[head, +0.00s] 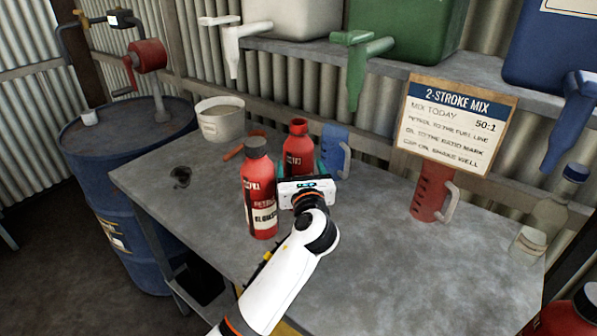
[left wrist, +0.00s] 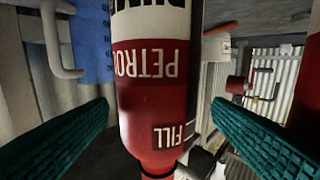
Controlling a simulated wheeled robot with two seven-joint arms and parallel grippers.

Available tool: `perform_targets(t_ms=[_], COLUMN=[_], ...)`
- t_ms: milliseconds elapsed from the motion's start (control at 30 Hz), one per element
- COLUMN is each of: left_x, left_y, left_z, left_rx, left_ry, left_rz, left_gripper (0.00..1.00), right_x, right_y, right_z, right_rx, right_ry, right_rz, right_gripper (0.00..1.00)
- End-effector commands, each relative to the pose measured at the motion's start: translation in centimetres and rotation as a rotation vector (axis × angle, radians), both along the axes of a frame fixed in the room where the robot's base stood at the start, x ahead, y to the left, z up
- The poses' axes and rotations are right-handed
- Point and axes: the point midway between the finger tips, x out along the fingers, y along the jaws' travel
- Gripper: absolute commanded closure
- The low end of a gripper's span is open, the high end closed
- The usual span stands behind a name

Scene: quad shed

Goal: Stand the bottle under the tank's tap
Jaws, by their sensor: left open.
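A red bottle with an open neck (head: 298,150) stands upright on the bench, behind my left gripper (head: 302,172). In the left wrist view this bottle (left wrist: 150,90) appears upside down, between my two open green fingers, with gaps on both sides. Above the bench are a white tank (head: 290,15) with a white tap (head: 236,45), a green tank (head: 405,25) with a green tap (head: 358,62), and a blue tank (head: 550,50) with a blue tap (head: 570,115). My right gripper is out of view.
A blue jug (head: 336,150) stands just right of the open bottle. A red jug (head: 431,190) stands under the mix sign (head: 455,120). A white bucket (head: 220,122) is at the back left. A clear bottle (head: 548,212) is far right. The bench front (head: 400,265) is clear.

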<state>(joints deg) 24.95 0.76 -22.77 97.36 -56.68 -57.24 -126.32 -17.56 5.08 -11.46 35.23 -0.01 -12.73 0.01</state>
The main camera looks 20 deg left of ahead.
Motion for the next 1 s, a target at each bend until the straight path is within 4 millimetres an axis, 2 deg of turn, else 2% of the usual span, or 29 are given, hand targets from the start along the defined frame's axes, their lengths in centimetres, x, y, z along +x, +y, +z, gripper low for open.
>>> perform_targets(t_ms=[100, 300, 600, 800, 867, 1000], left_x=[1.6, 4.1, 4.5, 4.4, 4.4, 4.4], left_y=[0.6, 1.7, 1.8, 1.8, 1.8, 1.8], left_z=[-0.1, -0.3, -0.4, -0.4, -0.4, -0.4], left_rx=[0.000, 0.000, 0.000, 0.000, 0.000, 0.001], left_ry=[0.000, -0.001, -0.001, -0.001, -0.002, -0.002], left_rz=[0.003, 0.002, 0.000, 0.000, 0.000, 0.000], left_gripper=[0.26, 0.26, 0.26, 0.59, 0.67, 0.67], right_x=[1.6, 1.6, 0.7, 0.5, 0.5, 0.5], right_y=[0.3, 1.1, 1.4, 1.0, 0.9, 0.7], right_z=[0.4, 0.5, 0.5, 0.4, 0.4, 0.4], right_rx=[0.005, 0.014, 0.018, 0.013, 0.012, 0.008], right_ry=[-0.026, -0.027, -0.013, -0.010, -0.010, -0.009], right_rz=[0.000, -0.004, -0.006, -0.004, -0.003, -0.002], right_gripper=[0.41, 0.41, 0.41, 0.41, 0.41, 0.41])
